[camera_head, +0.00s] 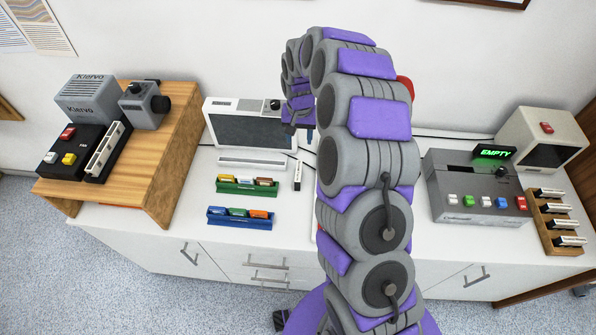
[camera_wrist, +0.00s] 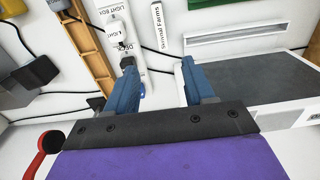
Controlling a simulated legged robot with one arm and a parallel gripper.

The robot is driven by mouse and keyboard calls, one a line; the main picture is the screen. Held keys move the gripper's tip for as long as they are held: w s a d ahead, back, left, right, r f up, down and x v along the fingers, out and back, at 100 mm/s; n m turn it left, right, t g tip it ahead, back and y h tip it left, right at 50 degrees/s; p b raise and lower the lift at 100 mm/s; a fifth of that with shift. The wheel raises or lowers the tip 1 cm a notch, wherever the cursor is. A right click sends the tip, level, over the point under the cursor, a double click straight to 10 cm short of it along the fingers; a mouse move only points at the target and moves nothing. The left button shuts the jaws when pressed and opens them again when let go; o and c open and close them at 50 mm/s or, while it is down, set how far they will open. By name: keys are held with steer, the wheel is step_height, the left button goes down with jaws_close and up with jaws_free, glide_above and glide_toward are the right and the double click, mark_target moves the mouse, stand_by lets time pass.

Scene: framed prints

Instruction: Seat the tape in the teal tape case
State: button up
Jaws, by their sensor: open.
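My gripper (camera_head: 299,130) is over the counter near the white-framed panel, partly hidden by my arm. In the wrist view its two blue fingers (camera_wrist: 160,84) stand apart with nothing between them. A narrow white-labelled piece (camera_head: 297,175) lies on the counter. A similar strip with printed lettering (camera_wrist: 158,28) lies beyond the fingertips in the wrist view; I cannot tell whether it is the tape. I cannot pick out a teal tape case for certain; my arm hides part of the counter.
A green rack (camera_head: 233,190) and blue rack (camera_head: 225,221) hold coloured pieces. The white-framed panel (camera_head: 241,127) stands behind. A grey machine (camera_head: 463,187) reading EMPTY and a wooden rack (camera_head: 544,240) of several labelled pieces are right. A wooden stand (camera_head: 172,135) is left.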

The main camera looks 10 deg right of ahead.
steer(key=b, duration=0.2)
glide_above(298, 170)
step_height(298, 170, down, 11)
steer(key=shift+f, duration=0.15)
steer(key=shift+d+f, duration=0.15)
steer(key=shift+f, duration=0.65)
step_height(298, 170, down, 4)
steer(key=shift+f+b, duration=0.1)
steer(key=shift+b, duration=0.7)
steer(key=shift+s, duration=0.1)
steer(key=shift+c, duration=0.4)
jaws_close()
